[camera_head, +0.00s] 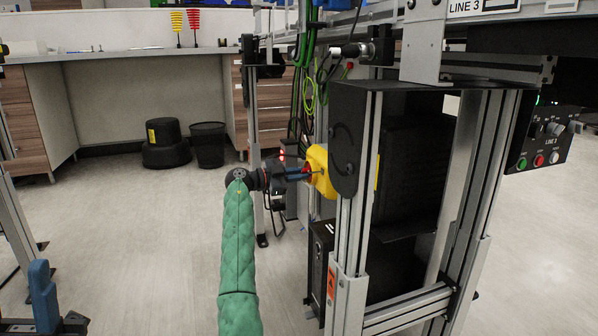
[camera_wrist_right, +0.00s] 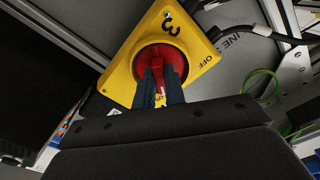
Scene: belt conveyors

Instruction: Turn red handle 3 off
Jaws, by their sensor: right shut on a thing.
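The red handle 3 (camera_wrist_right: 163,58) is a round red knob with a raised grip on a yellow switch box (camera_wrist_right: 122,72). A black "3" is above it in the right wrist view, and the word OFF is to its right. Part of another label by the fingers is hidden. My right gripper (camera_wrist_right: 160,90) has its two dark blue fingers on either side of the red grip and is shut on it. In the head view, my right gripper (camera_head: 305,173) reaches the yellow box (camera_head: 320,170) from the left, and the red handle is mostly hidden.
The box is mounted beside a black panel on an aluminium conveyor frame (camera_head: 355,220). Green and black cables (camera_head: 305,60) hang above and behind it. A LINE 3 button panel (camera_head: 540,140) is at the right. The floor on the left is mostly clear.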

